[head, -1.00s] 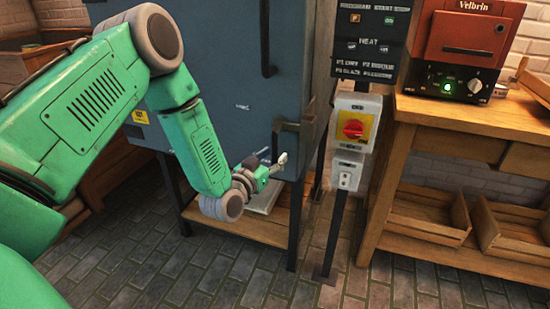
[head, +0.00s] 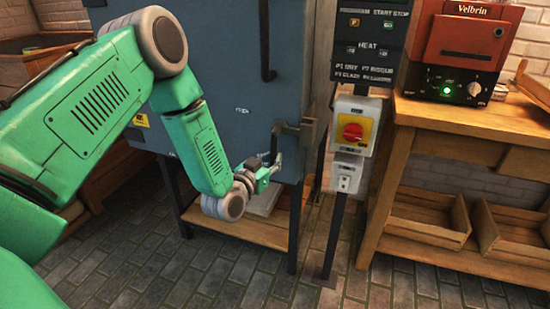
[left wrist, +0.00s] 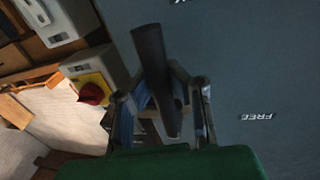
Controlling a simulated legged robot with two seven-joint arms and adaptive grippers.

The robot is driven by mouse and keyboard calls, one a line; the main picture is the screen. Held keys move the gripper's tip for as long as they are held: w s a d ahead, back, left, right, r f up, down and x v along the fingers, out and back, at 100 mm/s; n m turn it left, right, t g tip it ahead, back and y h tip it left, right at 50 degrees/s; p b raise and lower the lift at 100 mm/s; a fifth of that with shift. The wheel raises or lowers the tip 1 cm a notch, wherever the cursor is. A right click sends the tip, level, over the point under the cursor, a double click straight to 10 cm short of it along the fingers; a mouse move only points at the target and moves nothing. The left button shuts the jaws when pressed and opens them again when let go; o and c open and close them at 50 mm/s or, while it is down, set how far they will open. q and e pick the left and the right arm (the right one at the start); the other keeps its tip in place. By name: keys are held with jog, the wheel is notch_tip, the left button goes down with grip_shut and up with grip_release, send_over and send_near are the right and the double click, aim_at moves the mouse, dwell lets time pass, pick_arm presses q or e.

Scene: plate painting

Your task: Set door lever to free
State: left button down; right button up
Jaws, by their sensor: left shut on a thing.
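The dark door lever (head: 275,143) hangs down from its pivot near the right edge of the blue-grey door (head: 222,70). My left gripper (head: 275,163) is at the lever's lower part. In the left wrist view the lever (left wrist: 152,62) is a dark bar between the two fingers of my left gripper (left wrist: 168,95), which are shut on it. The word FREE (left wrist: 257,116) is on the door, to the right of the lever in that view. A small white label (head: 242,110) on the door is too small to read in the head view. My right gripper is not in view.
A grey box with a red knob on yellow (head: 353,131) stands on a post right of the door. A black panel (head: 370,40) is above it. A wooden bench (head: 450,115) carries a red oven (head: 463,45). A dark latch block (head: 309,130) sits at the door's edge.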

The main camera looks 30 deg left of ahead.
pick_arm(q)
jog(key=a+r+m+p, duration=0.1)
jog(key=m+p, duration=0.1)
jog(key=s+a+r+m+g+p, duration=0.1)
jog(key=a+m+p, duration=0.1)
jog(key=m, duration=0.1)
jog(key=a+r+m+y+p, duration=0.1)
jog(key=a+m+p, duration=0.1)
jog(key=m, duration=0.1)
jog(key=shift+s+g+p, duration=0.15)
jog(key=shift+g+p, duration=0.15)
jog(key=shift+p, duration=0.1)
jog(key=r+m+p, duration=0.1)
jog(key=a+m, duration=0.1)
jog(key=m, duration=0.1)
jog(key=shift+s+a+r+m+g+y+p, duration=0.15)
jog(key=shift+r+m+g+y+p, duration=0.15)
jog(key=shift+r+y+p, duration=0.1)
jog(key=shift+s+a+r+m+y+p, duration=0.15)
jog(key=shift+r+m+y+p, duration=0.15)
jog(key=shift+r+m, duration=0.45)
jog(key=shift+w+a+r+m+y+p, duration=0.1)
jog(key=shift+r+m+y+p, duration=0.25)
jog(key=shift+m, duration=0.7)
jog(key=shift+r, duration=0.15)
jog(key=c, duration=1.4)
grip_release()
jog(key=shift+c, duration=0.2)
jog(key=shift+r, duration=0.1)
